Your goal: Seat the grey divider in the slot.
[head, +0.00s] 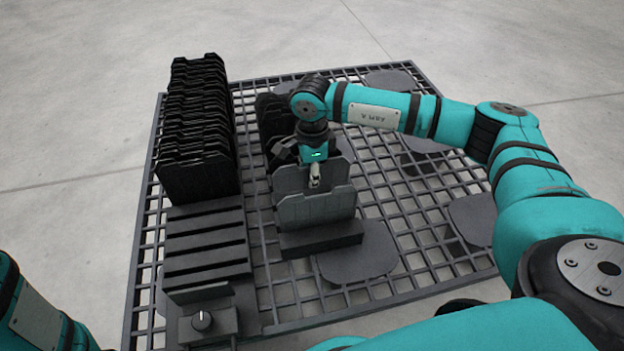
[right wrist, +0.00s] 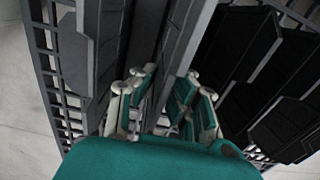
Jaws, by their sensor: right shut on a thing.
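My right gripper (head: 315,186) points down and is shut on a grey divider (head: 290,180), the rear of two upright grey plates. In the right wrist view the fingers (right wrist: 158,108) close on either side of the held divider (right wrist: 150,45). A second grey divider (head: 318,211) stands just in front and hides the held one's lower part. A dark slotted block (head: 322,241) lies at their foot. I cannot tell how deep the held divider's bottom edge sits. My left gripper is out of view.
A long row of black dividers (head: 195,125) stands at the left, with a ribbed dark block (head: 205,245) in front. More black dividers (head: 270,112) stand close behind my gripper. A box with a knob (head: 202,321) is at the front. The grid table's right side (head: 420,190) is mostly clear.

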